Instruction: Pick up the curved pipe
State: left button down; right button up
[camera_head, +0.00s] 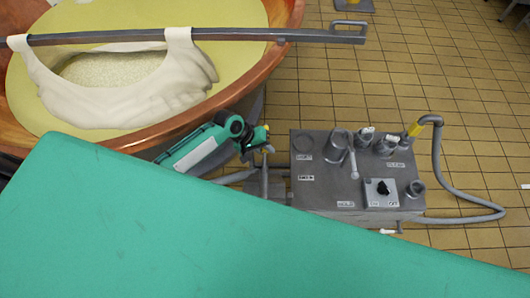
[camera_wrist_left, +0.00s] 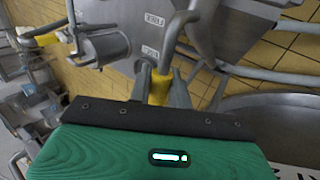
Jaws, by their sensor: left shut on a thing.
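The curved pipe (camera_wrist_left: 173,38) is a grey bent tube with a yellow sleeve, seen in the left wrist view. My left gripper (camera_wrist_left: 160,82) is shut on the yellow sleeve, with one finger on each side. The grey tube runs up from the fingers and bends to the right. In the head view my left gripper (camera_head: 254,137) is at the left side of the grey metal box, and only a little yellow and grey shows beside it. Much of the pipe is hidden there. My right gripper is not in view.
The grey box (camera_head: 325,190) has several round ports and a black knob. A hose (camera_head: 437,165) with a yellow sleeve loops off its right side. A copper vat (camera_head: 270,62) with a cloth (camera_head: 130,110) hung on a bar (camera_head: 320,36) stands at left. Tiled floor is clear at right.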

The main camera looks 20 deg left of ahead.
pick_arm(q)
notch_tip(320, 180, up, 18)
jog(key=shift+f+b, duration=0.15)
jog(key=shift+b, duration=0.25)
jog(key=shift+d, duration=0.1)
dwell(0.3)
